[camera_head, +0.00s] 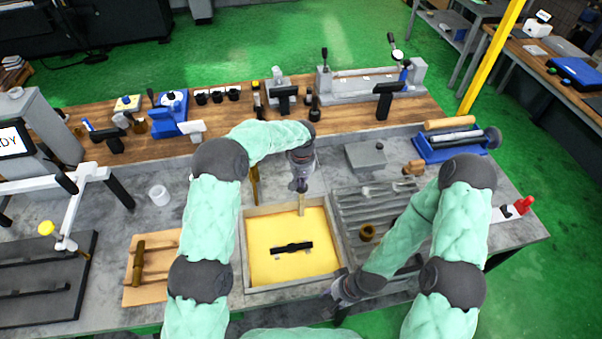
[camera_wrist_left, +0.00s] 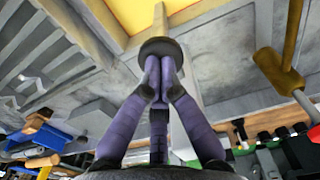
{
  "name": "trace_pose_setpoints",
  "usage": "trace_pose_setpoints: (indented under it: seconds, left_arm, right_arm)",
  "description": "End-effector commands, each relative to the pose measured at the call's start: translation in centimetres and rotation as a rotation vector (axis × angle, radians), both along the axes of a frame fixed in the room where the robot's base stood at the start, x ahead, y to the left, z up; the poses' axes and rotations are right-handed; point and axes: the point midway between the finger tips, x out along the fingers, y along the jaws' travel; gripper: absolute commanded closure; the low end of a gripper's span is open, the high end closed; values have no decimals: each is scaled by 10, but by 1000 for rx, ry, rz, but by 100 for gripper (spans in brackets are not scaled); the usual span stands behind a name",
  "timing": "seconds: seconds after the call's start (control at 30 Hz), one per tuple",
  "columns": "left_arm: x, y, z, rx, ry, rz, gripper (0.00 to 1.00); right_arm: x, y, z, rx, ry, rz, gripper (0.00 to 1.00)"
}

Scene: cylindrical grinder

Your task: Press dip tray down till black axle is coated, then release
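The dip tray (camera_head: 248,275) is a grey-rimmed square box filled with yellow liquid at the front middle of the bench. A black bar (camera_head: 291,248), apparently the axle, shows at the middle of the yellow surface; how much is coated I cannot tell. A light upright strip (camera_head: 302,206) stands at the tray's back edge. My left gripper (camera_head: 300,186) points down just above this strip. In the left wrist view its fingers (camera_wrist_left: 155,75) are together, at a dark round knob (camera_wrist_left: 161,46); contact looks likely. My right gripper (camera_head: 342,292) is by the tray's front right corner, its fingers unclear.
A grey ribbed rack (camera_head: 375,212) with a brass ring (camera_head: 367,232) stands right of the tray. A wooden board (camera_head: 140,291) with brass rods lies left. A grey block (camera_head: 365,156) is behind right. A white cup (camera_head: 159,194) stands back left.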

Motion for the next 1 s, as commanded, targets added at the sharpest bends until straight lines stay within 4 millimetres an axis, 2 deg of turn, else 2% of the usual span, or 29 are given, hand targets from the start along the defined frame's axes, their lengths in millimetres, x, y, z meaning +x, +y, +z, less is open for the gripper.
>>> trace_pose_setpoints:
  seconds: [1.0]
  left_arm:
    - [-1, 0, -38, 1, 3, 0, 100]
  right_arm:
    - [3, 0, -26, -2, -8, 0, 60]
